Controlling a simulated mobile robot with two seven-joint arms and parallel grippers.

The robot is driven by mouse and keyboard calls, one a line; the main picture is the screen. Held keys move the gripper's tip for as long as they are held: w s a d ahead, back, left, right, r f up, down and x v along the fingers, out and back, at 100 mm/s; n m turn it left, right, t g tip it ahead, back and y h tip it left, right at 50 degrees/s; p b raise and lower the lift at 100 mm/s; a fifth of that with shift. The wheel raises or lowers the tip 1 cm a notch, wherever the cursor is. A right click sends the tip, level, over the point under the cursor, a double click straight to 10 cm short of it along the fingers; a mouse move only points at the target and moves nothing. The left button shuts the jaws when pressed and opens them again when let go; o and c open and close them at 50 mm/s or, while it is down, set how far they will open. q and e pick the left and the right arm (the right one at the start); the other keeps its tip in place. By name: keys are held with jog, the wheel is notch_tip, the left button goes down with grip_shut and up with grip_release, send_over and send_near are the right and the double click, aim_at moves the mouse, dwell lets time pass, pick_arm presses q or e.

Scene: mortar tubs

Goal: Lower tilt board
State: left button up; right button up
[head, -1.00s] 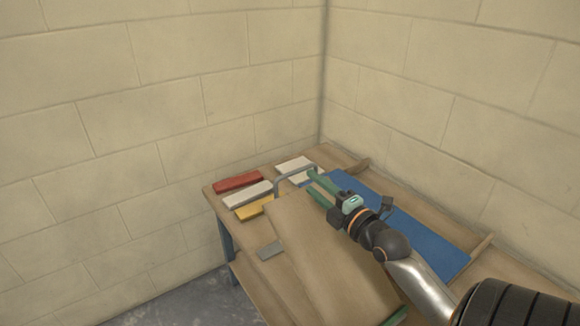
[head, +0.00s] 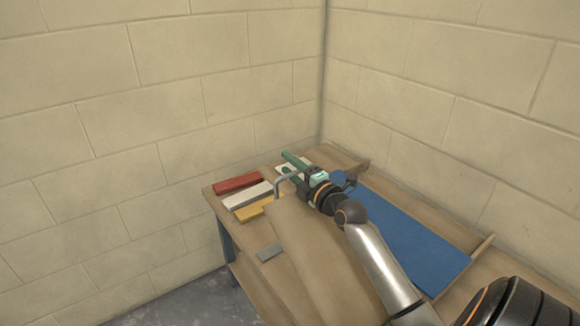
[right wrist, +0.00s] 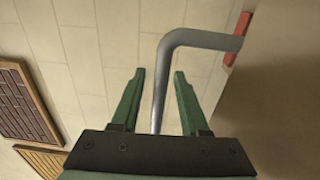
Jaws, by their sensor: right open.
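The tilt board (head: 305,265) is the wide tan panel on the table in the head view, and it looks raised and sloping. A grey bent bar handle (head: 278,181) stands at its far edge. My right gripper (head: 286,163) is open at this handle, its green fingers pointing to the far left. In the right wrist view the handle (right wrist: 200,39) bends down, and its straight part runs between the open fingertips (right wrist: 159,74). The fingers do not visibly close on it. A tan board face (right wrist: 285,90) fills the right side there. My left gripper is not in view.
Red (head: 238,183), white (head: 247,194) and yellow (head: 250,210) blocks lie at the table's left. A blue panel (head: 415,240) lies to the right of the board. A small grey plate (head: 269,252) is at its left edge. Block walls (head: 120,110) close the corner behind.

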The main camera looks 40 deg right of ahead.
grip_shut()
dwell(0.3)
dwell(1.1)
